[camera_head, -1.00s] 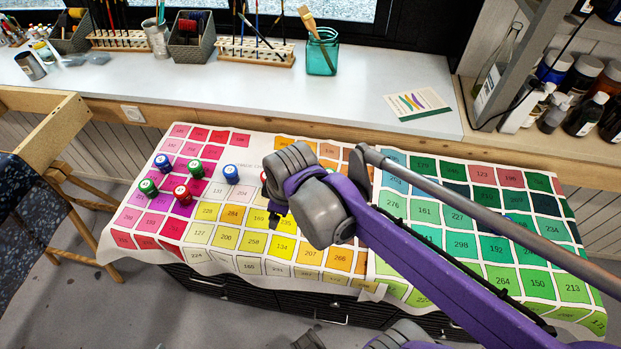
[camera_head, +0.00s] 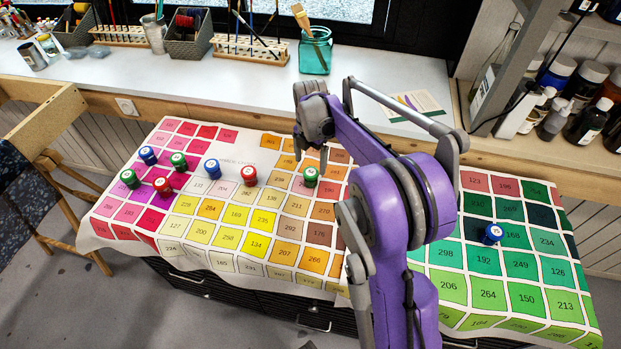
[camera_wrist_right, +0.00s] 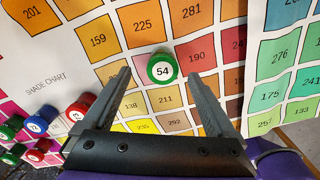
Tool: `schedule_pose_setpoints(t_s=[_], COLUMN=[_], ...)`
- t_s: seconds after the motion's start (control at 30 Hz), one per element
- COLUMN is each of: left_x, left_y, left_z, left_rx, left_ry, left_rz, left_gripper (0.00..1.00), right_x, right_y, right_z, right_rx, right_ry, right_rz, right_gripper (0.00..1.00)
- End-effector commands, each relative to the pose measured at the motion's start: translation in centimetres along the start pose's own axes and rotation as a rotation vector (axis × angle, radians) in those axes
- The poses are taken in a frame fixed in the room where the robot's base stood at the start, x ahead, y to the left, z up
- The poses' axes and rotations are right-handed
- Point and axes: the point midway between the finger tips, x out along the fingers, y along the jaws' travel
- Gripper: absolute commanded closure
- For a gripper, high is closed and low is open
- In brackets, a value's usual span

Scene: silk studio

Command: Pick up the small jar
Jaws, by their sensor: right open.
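Several small jars with numbered white lid tops stand on the shade chart. A green jar (camera_head: 311,177) stands just below my right gripper (camera_head: 311,158). In the right wrist view this green jar (camera_wrist_right: 161,67) shows the number 54. It lies between the two open fingertips of the right gripper (camera_wrist_right: 158,76) in the picture, with no visible contact. A red jar (camera_head: 249,176) and a blue jar (camera_head: 212,167) stand to its left. Another blue jar (camera_head: 493,233) stands alone on the green squares at the right. My left gripper is not in view.
More green, blue and red jars cluster at the chart's left (camera_head: 129,179). Behind the chart runs a white sill with a teal glass jar (camera_head: 314,52), brush racks and a card (camera_head: 418,103). Bottles (camera_head: 585,118) fill the shelf at right. A wooden chair (camera_head: 40,130) stands at left.

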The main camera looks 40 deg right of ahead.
Motion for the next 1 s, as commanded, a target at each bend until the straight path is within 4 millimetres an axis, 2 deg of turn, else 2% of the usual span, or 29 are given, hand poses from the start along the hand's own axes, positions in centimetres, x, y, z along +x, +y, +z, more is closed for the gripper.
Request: schedule_pose_setpoints(t_s=[0.17, 0.4, 0.5, 0.77, 0.87, 1.0], left_x=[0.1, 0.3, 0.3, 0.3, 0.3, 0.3], left_y=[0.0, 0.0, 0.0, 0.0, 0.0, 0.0], left_z=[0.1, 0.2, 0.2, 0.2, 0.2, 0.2], left_rx=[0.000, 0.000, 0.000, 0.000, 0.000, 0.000], left_ry=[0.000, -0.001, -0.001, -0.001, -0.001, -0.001], left_rz=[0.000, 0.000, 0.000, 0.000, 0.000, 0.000], left_gripper=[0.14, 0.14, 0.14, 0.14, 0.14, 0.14], right_x=[1.4, 4.8, 5.8, 6.1, 6.1, 6.1], right_y=[0.0, -0.3, -0.3, -0.3, -0.3, -0.3], right_z=[-0.1, -0.4, -0.4, -0.4, -0.4, -0.4], right_rx=[0.000, 0.001, 0.001, 0.001, 0.001, 0.001], right_ry=[0.000, -0.001, -0.001, -0.001, -0.001, -0.001], right_rz=[0.000, 0.000, 0.000, 0.000, 0.000, 0.001], right_gripper=[0.08, 0.08, 0.08, 0.08, 0.23, 0.48])
